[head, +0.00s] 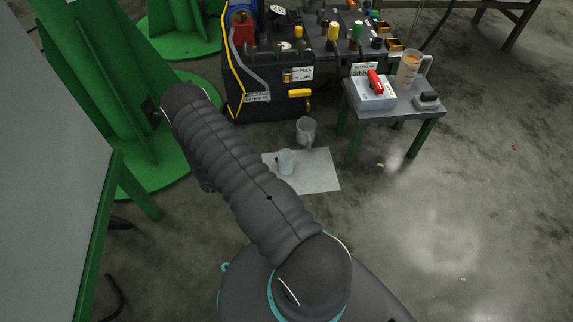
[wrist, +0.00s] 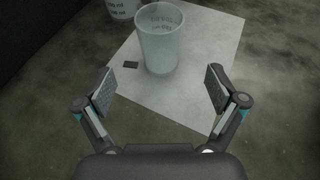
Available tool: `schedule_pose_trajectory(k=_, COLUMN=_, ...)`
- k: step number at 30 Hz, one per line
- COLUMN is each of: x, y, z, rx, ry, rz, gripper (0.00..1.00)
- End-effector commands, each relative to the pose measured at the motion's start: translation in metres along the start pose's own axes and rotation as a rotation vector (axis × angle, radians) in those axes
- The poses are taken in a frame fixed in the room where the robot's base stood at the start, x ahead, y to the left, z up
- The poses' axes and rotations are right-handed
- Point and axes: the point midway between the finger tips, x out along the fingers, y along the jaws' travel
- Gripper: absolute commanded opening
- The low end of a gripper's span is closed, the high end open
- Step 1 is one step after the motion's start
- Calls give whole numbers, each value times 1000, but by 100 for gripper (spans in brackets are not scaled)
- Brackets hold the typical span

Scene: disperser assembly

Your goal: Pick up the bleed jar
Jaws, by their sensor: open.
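A translucent, open-topped jar (wrist: 160,42) stands upright on a white sheet (wrist: 205,58) in the wrist view. It bears faint dark lettering that I cannot read surely; it appears to be the bleed jar. The jar also shows in the head view (head: 286,162), on the white sheet (head: 318,174) on the floor. My gripper (wrist: 161,90) is open and empty in the wrist view. Its fingers are spread to the left and right, with the jar ahead between their lines and not touched. In the head view the gripper cannot be made out behind my arm.
A larger jug (head: 306,131) stands just behind the jar. A small dark square (wrist: 131,65) lies on the sheet. A dark machine (head: 268,108) stands behind. A small green-legged table (head: 404,106) carries a jug of orange liquid (head: 411,68).

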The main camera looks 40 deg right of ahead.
Motion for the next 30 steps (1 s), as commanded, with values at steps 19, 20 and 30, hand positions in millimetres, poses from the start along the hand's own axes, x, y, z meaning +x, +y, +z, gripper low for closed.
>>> schedule_pose_trajectory(k=19, x=71, y=-1, z=-2, rx=1, ry=1, rz=-3, gripper=95)
schedule_pose_trajectory(k=20, x=75, y=-1, z=-2, rx=2, ry=1, rz=-4, gripper=95)
schedule_pose_trajectory(k=30, x=113, y=-1, z=-4, rx=2, ry=1, rz=-1, gripper=95)
